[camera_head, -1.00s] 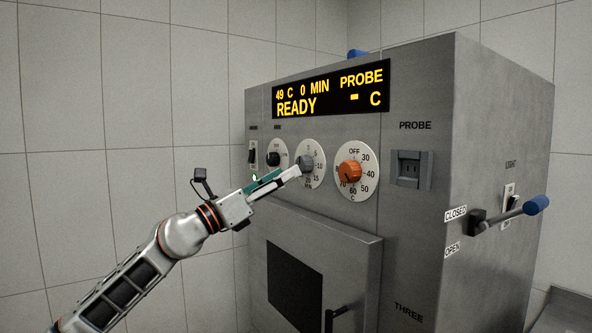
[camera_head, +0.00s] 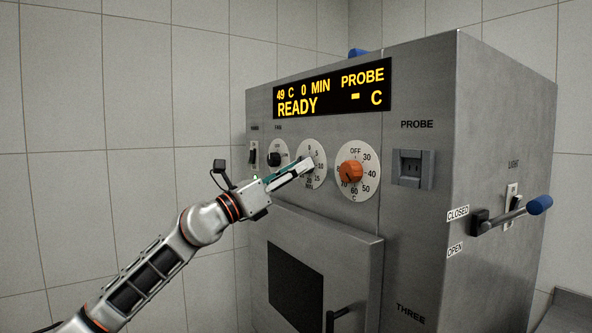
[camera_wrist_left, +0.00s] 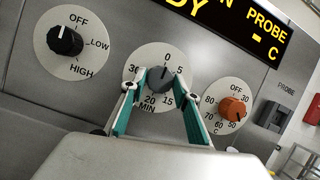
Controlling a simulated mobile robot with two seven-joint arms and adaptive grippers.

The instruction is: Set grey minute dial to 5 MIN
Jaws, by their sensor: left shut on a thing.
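The grey minute dial (camera_wrist_left: 160,79) is a small knob on a white round plate (camera_wrist_left: 151,56) marked 0, 5, 15, 20 and 30 MIN. Its pointer aims near 0, toward the 5 side as far as I can tell. My left gripper (camera_wrist_left: 160,77) has its teal-sided fingers on either side of the knob and is shut on it. In the head view the left gripper (camera_head: 308,164) covers most of the knob, and the plate (camera_head: 321,159) shows around it. The display (camera_head: 331,91) reads 49 C, 0 MIN, READY. My right gripper is not in view.
An orange temperature dial (camera_head: 351,172) sits close to the right of the minute dial. A black OFF/LOW/HIGH knob (camera_wrist_left: 65,41) is to its left. The machine's door (camera_head: 345,262) juts out below. A blue-tipped lever (camera_head: 540,205) sticks out at the right side.

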